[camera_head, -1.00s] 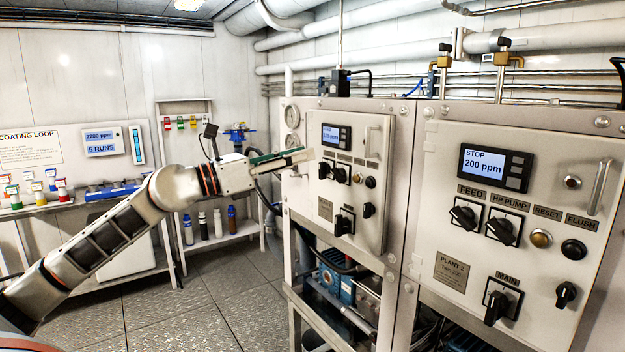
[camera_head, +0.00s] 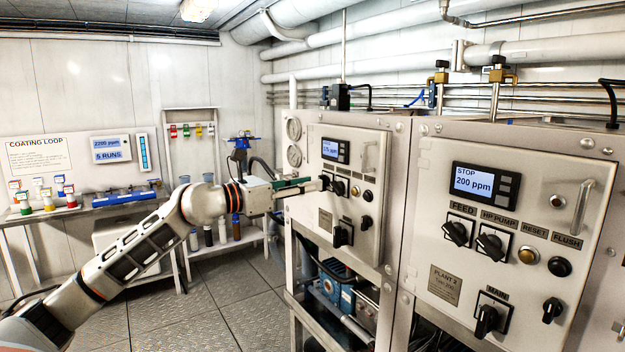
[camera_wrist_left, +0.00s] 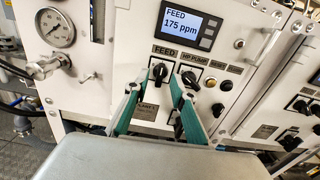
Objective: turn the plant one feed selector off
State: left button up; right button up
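The plant one panel (camera_head: 345,150) is the left cabinet face in the head view; its display (camera_wrist_left: 180,25) reads FEED, 175 ppm in the left wrist view. The black feed selector (camera_wrist_left: 158,72) sits under the FEED label, left of the HP pump selector (camera_wrist_left: 190,80). My left gripper (camera_wrist_left: 155,84) is open, its green fingers on either side of the feed selector, with the tips close to the panel. I cannot tell whether they touch the knob. In the head view the left gripper (camera_head: 318,184) hides most of that selector. My right gripper is not in view.
The plant two panel (camera_head: 510,200) stands to the right, its display reading STOP, 200 ppm. Below plant one's selectors is a main switch (camera_head: 342,234). A gauge (camera_wrist_left: 55,27) and valve (camera_wrist_left: 47,65) are left of the panel. A coating loop bench (camera_head: 95,205) stands far left.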

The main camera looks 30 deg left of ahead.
pick_arm(q)
jog(key=shift+x, duration=1.1)
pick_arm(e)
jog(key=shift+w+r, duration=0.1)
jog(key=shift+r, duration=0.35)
pick_arm(q)
jog(key=shift+c, duration=0.4)
grip_shut()
